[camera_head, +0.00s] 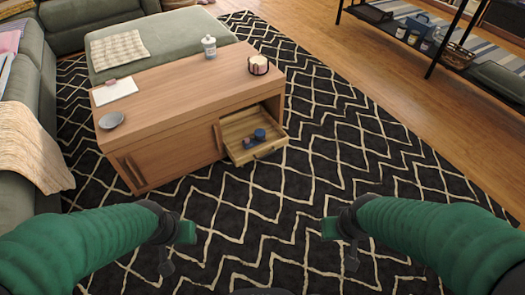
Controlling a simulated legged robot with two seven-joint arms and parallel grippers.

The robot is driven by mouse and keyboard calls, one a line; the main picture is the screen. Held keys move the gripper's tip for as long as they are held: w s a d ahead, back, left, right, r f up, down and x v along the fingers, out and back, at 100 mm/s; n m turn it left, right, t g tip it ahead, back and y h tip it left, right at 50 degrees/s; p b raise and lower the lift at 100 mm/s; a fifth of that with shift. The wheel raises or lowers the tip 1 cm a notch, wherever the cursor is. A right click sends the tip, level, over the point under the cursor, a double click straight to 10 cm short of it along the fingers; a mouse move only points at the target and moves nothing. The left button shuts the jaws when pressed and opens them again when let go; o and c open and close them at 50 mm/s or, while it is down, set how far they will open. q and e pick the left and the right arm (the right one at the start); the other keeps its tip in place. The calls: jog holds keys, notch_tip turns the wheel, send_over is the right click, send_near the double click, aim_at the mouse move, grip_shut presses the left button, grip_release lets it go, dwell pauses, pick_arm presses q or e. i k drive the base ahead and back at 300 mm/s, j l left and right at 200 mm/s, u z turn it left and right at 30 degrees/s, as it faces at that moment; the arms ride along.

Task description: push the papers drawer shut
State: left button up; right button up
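A low wooden coffee table (185,75) stands on the rug ahead of me. A drawer (272,149) at the right end of its near side is pulled out. A blue round thing (260,134) and another small blue item (249,142) lie inside it; I cannot make out papers there. My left gripper (176,250) is in the lower left and my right gripper (341,246) in the lower right. Both look open and empty, well short of the drawer and not touching it.
The tabletop holds a white sheet (114,91), a grey bowl (111,120), a white jar (209,46) and a dark-framed holder (258,66). Green sofa parts (170,32) are behind and left. A black-framed shelf (432,62) stands at upper right. The patterned rug (340,150) is clear before the drawer.

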aim_at(235, 128)
jog(key=i+u, duration=0.15)
jog(key=u, duration=0.2)
jog(key=i+l+u, duration=0.15)
jog(key=u, duration=0.25)
jog(key=i+l+u, duration=0.15)
jog(key=u, duration=0.2)
jog(key=i+l, duration=0.15)
jog(key=l, duration=0.15)
jog(key=i+l+u, duration=0.2)
jog(key=i+l, duration=0.15)
jog(key=l, duration=0.3)
jog(key=i+l, duration=0.1)
jog(key=l, duration=0.25)
jog(key=i+l+u, duration=0.1)
jog(key=l, duration=0.2)
jog(key=i, duration=0.05)
